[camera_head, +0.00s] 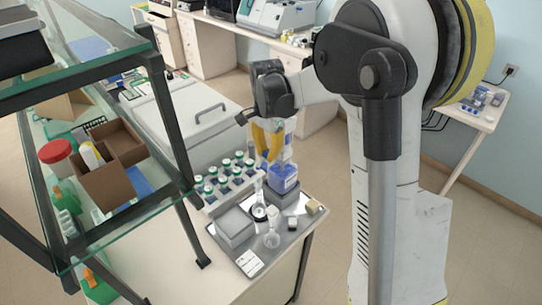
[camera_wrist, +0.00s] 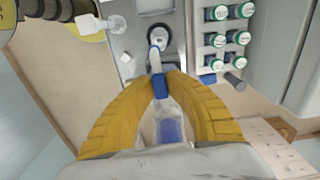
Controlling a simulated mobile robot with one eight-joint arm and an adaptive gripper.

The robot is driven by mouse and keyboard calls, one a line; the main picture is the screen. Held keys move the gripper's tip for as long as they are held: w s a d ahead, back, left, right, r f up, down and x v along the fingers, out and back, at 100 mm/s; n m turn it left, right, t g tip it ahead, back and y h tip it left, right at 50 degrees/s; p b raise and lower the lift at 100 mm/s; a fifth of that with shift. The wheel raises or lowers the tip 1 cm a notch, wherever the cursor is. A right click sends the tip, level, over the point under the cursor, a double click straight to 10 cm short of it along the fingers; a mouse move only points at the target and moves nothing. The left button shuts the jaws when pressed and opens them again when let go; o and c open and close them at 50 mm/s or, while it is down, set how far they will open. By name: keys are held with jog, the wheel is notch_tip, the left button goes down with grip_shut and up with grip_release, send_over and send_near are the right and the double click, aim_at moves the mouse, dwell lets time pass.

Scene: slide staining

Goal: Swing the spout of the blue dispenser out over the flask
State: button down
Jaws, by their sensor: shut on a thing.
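The blue dispenser, a clear bottle with blue contents (camera_head: 284,178), stands upright at the back of the bench tray. It also shows between my fingers in the wrist view (camera_wrist: 170,130). My gripper (camera_head: 267,140), with yellow fingers, is above it, closed around the blue part at the base of the spout (camera_wrist: 160,84). The pale spout (camera_wrist: 155,58) points up the wrist view, toward a dark-ringed round item (camera_wrist: 160,32). A small clear flask (camera_head: 272,239) stands on the tray, apart from the dispenser. I cannot tell exactly what lies beneath the spout tip.
Several green-capped bottles (camera_head: 212,180) stand in rows beside the tray. A glass-shelved rack (camera_head: 175,120) rises at the left.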

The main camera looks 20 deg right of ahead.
aim_at(266, 151)
jog(key=shift+w+m, duration=0.2)
jog(key=shift+m, duration=0.2)
jog(key=c, duration=1.4)
grip_release()
notch_tip(266, 151, up, 12)
jog(key=shift+a, duration=0.1)
jog(key=s+a+f+n+t+b, duration=0.2)
jog(key=s+f+n+b, duration=0.2)
jog(key=s+f+b, duration=0.1)
jog(key=s+a+f+n+t+b, duration=0.2)
jog(key=s+f+n+b, duration=0.3)
jog(key=s+f, duration=0.2)
jog(key=s+a+f+n+t+b, duration=0.2)
jog(key=s+f+n+b, duration=0.3)
jog(key=s, duration=0.5)
jog(key=shift+f+t+b, duration=0.3)
jog(key=shift+f+t, duration=0.1)
jog(key=shift+t, duration=0.2)
